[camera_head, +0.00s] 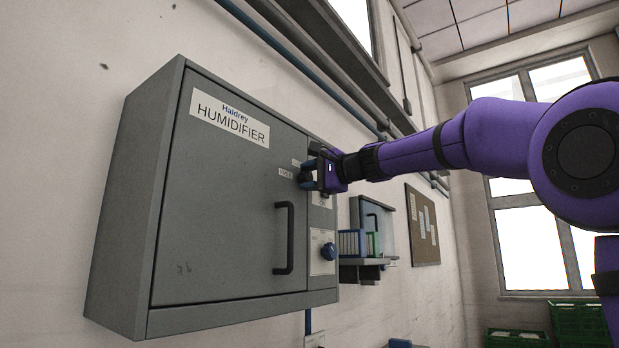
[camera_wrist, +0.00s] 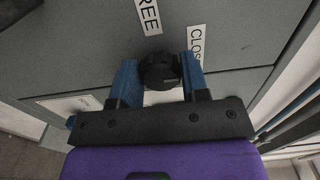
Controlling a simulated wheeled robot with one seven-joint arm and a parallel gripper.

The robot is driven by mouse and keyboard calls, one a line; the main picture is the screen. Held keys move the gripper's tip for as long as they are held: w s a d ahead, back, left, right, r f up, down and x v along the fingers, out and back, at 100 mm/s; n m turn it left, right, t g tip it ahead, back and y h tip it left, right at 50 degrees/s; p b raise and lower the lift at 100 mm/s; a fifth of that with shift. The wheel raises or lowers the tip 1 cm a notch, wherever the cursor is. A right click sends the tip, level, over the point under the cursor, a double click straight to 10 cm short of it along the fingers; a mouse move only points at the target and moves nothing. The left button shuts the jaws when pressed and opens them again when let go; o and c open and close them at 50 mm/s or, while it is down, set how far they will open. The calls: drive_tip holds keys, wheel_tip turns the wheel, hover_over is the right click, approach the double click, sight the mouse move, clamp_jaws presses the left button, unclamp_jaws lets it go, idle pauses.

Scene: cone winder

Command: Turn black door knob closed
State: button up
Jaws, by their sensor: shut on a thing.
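The black door knob (camera_wrist: 160,71) sits on the grey humidifier cabinet (camera_head: 225,215) between a label ending "REE" (camera_wrist: 148,16) and a label beginning "CLOS" (camera_wrist: 197,45). My gripper (camera_wrist: 158,80) has its blue fingers on either side of the knob and is shut on it. In the head view, my gripper (camera_head: 310,175) is at the upper right of the cabinet door, beside the "FREE" label (camera_head: 286,173). The knob is mostly hidden there by the fingers. Which label the knob points to cannot be told.
A black bar handle (camera_head: 284,238) stands out from the door below my gripper. A shelf with blue and green items (camera_head: 358,243) hangs on the wall beyond. Green crates (camera_head: 578,322) stand near the windows.

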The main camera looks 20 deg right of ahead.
drive_tip(key=o, duration=0.9)
drive_tip(key=v, duration=1)
drive_tip(key=shift+s+d, duration=0.25)
drive_tip(key=shift+s, duration=0.05)
